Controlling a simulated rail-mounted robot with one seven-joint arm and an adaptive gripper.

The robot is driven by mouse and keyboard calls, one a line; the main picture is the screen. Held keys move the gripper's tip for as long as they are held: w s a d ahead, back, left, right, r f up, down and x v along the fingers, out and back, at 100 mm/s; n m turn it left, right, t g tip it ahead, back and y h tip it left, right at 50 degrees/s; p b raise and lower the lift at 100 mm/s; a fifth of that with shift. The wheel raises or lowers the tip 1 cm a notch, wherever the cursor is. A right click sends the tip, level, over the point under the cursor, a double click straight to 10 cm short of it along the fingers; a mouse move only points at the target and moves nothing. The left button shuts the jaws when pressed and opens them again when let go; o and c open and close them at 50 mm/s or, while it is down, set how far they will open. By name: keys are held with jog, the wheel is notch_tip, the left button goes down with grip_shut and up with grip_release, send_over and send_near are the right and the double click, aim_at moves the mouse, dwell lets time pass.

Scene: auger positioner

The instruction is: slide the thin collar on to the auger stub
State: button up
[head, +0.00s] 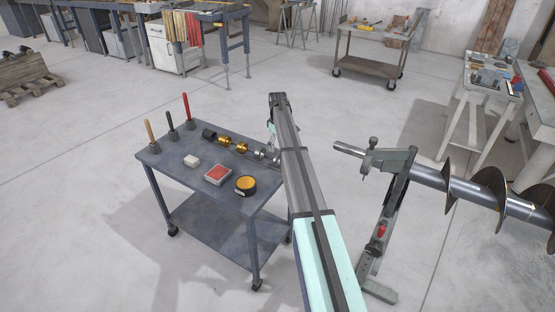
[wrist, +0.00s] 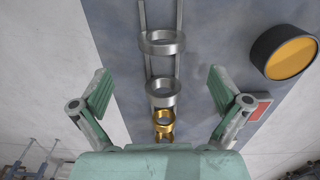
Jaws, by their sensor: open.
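In the wrist view, my gripper (wrist: 160,80) is open and empty, its two green fingers wide apart on either side of a row of collars. A silver collar (wrist: 162,43) with a narrow wall lies farthest up the picture, on two thin rails. A taller silver collar (wrist: 164,90) comes below it, between the fingers in the picture, then gold collars (wrist: 164,119). I cannot tell for sure which silver one is the thin collar. In the head view, the auger stub (head: 348,150) points left, out of a stand; my arm partly hides the silver collars (head: 260,155).
The collars are on a grey cart (head: 185,172) with a black-and-yellow round tin (head: 245,185), a red-topped box (head: 218,175), a white block (head: 192,160) and upright handled tools. The auger's support stand (head: 385,225) is right of my arm. Floor is clear between cart and stand.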

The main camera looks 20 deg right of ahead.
aim_at(277, 155)
jog(key=shift+s+a+f+p, duration=0.1)
jog(key=shift+f+p, duration=1.65)
jog(key=shift+f, duration=2.8)
jog(key=c, duration=1.5)
